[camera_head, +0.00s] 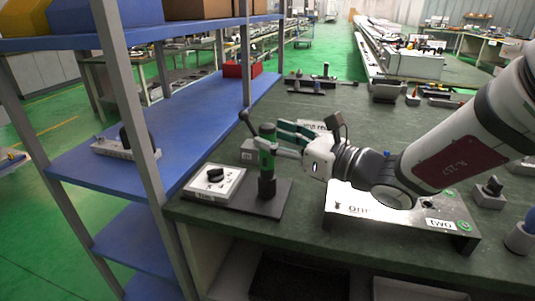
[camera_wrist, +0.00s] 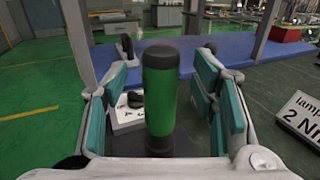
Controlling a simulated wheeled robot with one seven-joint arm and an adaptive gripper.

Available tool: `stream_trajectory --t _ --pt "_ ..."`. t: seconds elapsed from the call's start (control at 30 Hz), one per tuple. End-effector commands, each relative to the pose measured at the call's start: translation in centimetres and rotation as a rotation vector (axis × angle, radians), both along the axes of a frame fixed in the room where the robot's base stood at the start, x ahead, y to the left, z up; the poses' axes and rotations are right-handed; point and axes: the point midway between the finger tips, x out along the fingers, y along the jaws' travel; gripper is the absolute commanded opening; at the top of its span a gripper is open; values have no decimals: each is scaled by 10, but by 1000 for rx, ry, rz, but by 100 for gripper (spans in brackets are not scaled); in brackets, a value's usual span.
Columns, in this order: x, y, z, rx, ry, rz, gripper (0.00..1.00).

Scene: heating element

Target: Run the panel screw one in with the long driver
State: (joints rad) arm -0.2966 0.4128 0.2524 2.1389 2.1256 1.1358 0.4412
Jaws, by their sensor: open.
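The long driver (camera_head: 266,150) has a green handle with a black end and stands upright in a dark holder on a flat dark base (camera_head: 268,203). My gripper (camera_head: 285,138) is open at its handle. In the wrist view the green handle (camera_wrist: 160,95) stands between the two teal-padded fingers, with gaps on both sides. The metal panel (camera_head: 385,210) lies on the bench to the right, below my arm, with labels "one" and "two". A small dark thing (camera_head: 338,205), perhaps screw one, shows by the "one" label. My arm hides part of the panel.
A white box with a black knob (camera_head: 215,183) sits left of the driver. A blue shelf rack (camera_head: 205,115) with grey posts borders the bench on the left. A lamp sign (camera_wrist: 302,118) stands right of the gripper. Small fixtures (camera_head: 488,192) stand at the right.

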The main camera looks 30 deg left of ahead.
Motion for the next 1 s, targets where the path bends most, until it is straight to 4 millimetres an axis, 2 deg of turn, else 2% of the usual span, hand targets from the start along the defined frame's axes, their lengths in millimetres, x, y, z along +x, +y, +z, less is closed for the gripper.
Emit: stream_trajectory --t 0.1,0.2,0.47,0.7,1.0 --pt "3 17 -1 1 -1 3 53" --pt "5 25 -1 -1 0 0 53" --pt "5 27 0 -1 -1 0 53" --pt "5 27 0 -1 -1 0 1" --pt "5 27 2 2 -3 0 0"
